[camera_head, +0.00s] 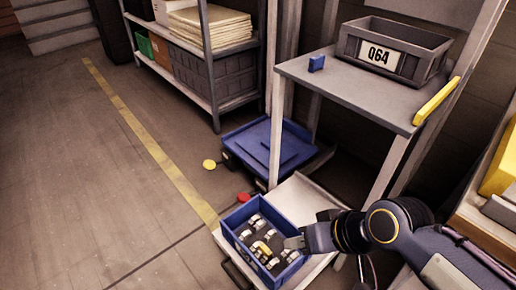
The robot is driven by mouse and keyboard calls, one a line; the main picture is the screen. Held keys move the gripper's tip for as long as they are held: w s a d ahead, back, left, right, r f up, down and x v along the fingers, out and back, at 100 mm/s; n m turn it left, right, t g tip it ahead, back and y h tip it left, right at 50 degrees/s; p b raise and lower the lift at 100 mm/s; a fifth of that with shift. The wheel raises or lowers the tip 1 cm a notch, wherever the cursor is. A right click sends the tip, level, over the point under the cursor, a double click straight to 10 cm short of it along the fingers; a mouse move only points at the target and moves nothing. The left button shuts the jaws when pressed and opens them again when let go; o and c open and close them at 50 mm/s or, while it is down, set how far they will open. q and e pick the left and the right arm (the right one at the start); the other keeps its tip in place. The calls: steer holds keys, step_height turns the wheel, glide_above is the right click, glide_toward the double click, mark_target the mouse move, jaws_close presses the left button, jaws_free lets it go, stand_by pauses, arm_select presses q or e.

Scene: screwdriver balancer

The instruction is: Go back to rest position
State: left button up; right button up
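My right arm comes in from the lower right. Its gripper (293,243) is at the right edge of a blue bin (235,217), with its tips over or beside the rim. The bin holds several small white and yellow parts (263,248). The gripper is small in the view, so I cannot tell whether its fingers are open or shut, or whether they touch anything. My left gripper is not in view.
The bin stands on a low pale shelf (298,197) below a grey worktable (345,83). A blue cart (262,140) stands behind. The floor (90,190) at left is clear.

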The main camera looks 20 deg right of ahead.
step_height(320, 180, up, 30)
steer(key=p, duration=2.9)
steer(key=shift+r, duration=0.2)
